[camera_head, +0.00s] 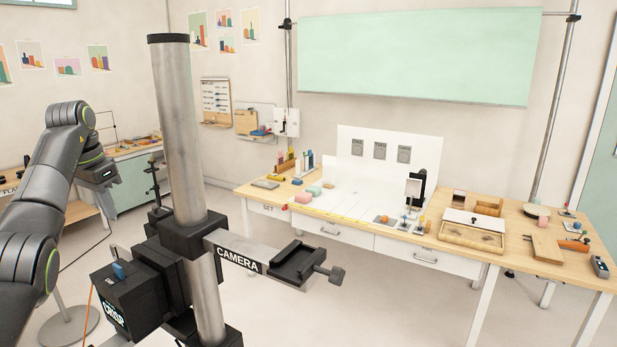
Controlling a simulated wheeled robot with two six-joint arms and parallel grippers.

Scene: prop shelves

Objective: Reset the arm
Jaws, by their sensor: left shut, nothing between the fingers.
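My left arm (35,240), grey with green bands, rises from the left edge and bends over at its top. My left gripper (106,186) hangs at the end of this arm, left of a thick metal post. It is small and dark in the picture, shut, with nothing held. The fingertips are hard to make out. It is apart from the post and from the tables. My right arm and right gripper are not in view.
The metal post (180,130) stands close in front, with a black clamp and a bracket marked CAMERA (238,256). A wooden worktable (520,225) with boxes and small props stands at the right. A side table (135,149) is behind my arm.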

